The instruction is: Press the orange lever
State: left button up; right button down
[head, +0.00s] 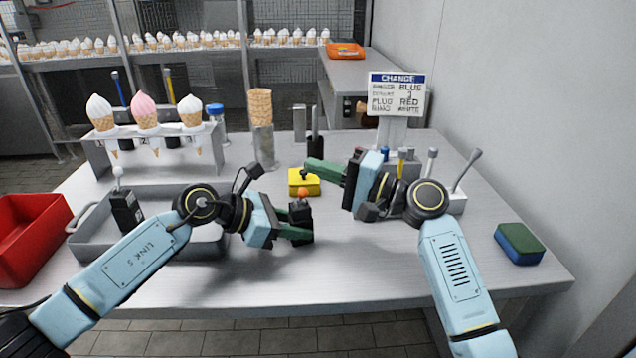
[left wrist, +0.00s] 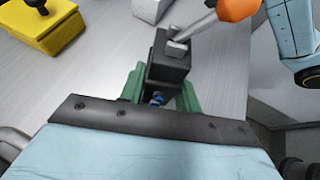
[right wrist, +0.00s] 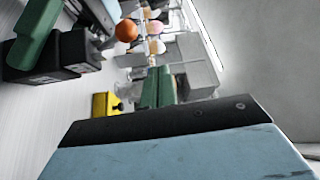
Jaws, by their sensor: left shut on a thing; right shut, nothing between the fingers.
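The orange lever has an orange ball knob (head: 304,192) on a stalk above a small black box (head: 301,213). In the left wrist view the knob (left wrist: 238,9) leans out to the right on a grey stalk from the black box (left wrist: 168,62). My left gripper (head: 303,232) is shut on this black box, its green fingers on both sides. My right gripper (head: 312,168) is shut and empty, above and behind the knob and apart from it. In the right wrist view the knob (right wrist: 127,30) shows left of my shut green fingers (right wrist: 157,88).
A yellow box (head: 304,183) with a black knob stands just behind the lever. A grey tray (head: 90,240) holds another black lever box (head: 125,210). A cone rack (head: 150,172), a red bin (head: 30,225), a sign (head: 397,95) and a sponge (head: 519,243) stand around. The front table is clear.

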jog(key=s+d+f, duration=0.3)
jog(key=d+f, duration=0.1)
jog(key=d, duration=0.4)
jog(key=shift+d, duration=0.25)
jog(key=shift+s, duration=0.1)
pick_arm(q)
jog(key=o, duration=0.8)
jog(key=shift+o, duration=0.2)
